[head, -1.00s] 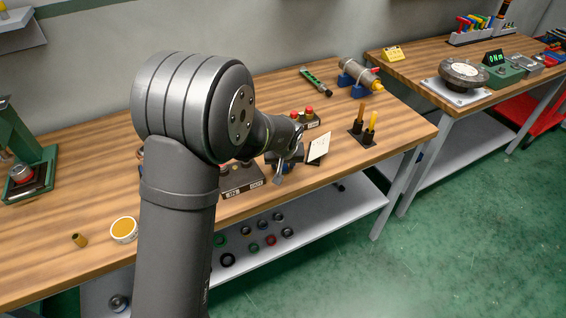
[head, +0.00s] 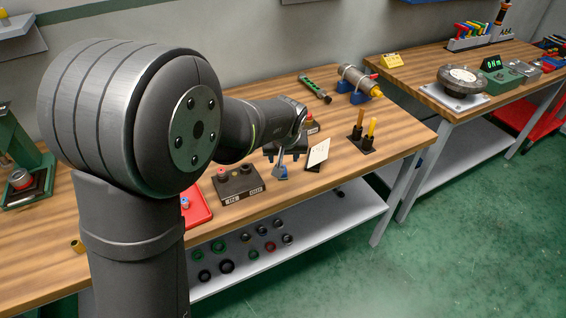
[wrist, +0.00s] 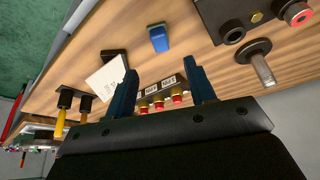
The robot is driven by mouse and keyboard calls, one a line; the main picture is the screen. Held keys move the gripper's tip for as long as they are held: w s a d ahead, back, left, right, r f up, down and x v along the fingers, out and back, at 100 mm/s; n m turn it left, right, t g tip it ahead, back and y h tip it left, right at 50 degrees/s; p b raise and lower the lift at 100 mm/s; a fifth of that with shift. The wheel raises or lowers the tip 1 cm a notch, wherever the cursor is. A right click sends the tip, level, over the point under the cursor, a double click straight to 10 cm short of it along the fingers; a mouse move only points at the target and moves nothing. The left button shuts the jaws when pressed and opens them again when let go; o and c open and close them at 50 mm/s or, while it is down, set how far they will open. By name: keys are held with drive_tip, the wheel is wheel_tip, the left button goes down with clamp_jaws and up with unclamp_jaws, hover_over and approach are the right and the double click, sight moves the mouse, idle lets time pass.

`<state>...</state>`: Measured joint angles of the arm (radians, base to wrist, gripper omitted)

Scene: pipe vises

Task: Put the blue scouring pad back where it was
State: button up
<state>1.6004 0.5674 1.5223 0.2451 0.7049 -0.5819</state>
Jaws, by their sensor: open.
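The blue scouring pad (wrist: 158,38) lies on the wooden bench in the wrist view, beyond my fingertips and apart from them. It has a darker strip at its far end. In the head view a small patch of blue (head: 283,173) shows just below my gripper (head: 280,160), partly covered. My gripper also shows in the wrist view (wrist: 161,66), with its two dark blue fingers spread apart and nothing between them. The pad's earlier place cannot be told from these frames.
A dark block with knobs (head: 238,186) stands left of the pad. A red-button box (wrist: 163,98) is behind. A red tray (head: 196,206) lies near the front edge.

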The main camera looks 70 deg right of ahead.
drive_tip(key=shift+v, duration=1.1)
drive_tip(key=x, duration=1.2)
drive_tip(key=shift+d+r, duration=0.1)
drive_tip(key=shift+r, duration=1)
drive_tip(key=shift+f, duration=0.1)
